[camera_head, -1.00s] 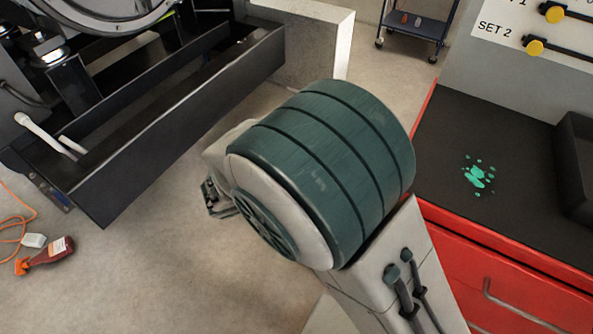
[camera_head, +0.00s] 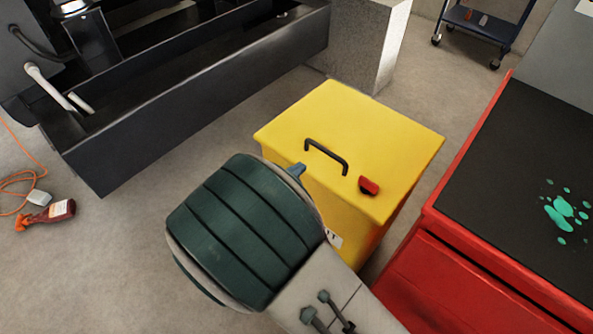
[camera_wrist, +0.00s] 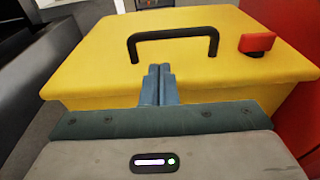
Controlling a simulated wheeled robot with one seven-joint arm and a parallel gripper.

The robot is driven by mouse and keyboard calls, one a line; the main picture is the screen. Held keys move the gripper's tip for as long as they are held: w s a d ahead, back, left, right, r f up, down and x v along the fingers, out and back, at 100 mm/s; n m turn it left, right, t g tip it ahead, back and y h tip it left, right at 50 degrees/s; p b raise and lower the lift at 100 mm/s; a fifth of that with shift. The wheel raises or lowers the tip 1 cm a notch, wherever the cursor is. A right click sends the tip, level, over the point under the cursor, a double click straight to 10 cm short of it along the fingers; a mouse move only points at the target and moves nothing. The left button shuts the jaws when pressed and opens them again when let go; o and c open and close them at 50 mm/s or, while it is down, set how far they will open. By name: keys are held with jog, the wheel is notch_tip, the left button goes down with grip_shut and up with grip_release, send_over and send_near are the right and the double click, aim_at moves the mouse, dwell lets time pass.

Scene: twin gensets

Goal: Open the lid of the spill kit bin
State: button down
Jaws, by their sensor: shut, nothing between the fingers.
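The spill kit bin (camera_head: 287,186) is a yellow box on the floor, with its flat yellow lid (camera_head: 330,118) down. A black bar handle (camera_head: 327,156) stands on the lid, with a red latch (camera_head: 369,186) to its right near the front edge. My gripper (camera_wrist: 158,70) has its blue fingers shut together and empty. In the wrist view the fingertips point at the lid just below the black handle (camera_wrist: 173,35), left of the red latch (camera_wrist: 257,43). I cannot tell whether they touch the lid. In the head view my arm hides much of the bin's front.
A red cabinet (camera_head: 450,270) with a black top stands close to the bin's right. A dark metal skid (camera_head: 200,105) lies to the left. A reddish bottle (camera_head: 55,214) and orange cord (camera_head: 12,185) are on the floor at far left. A blue trolley (camera_head: 485,28) stands behind.

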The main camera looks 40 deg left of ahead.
aim_at(314, 162)
jog(key=w, duration=0.4)
jog(key=w+f+b, duration=0.1)
jog(key=w, duration=0.1)
jog(key=shift+w+d, duration=0.1)
jog(key=shift+w, duration=0.3)
jog(key=shift+r, duration=0.1)
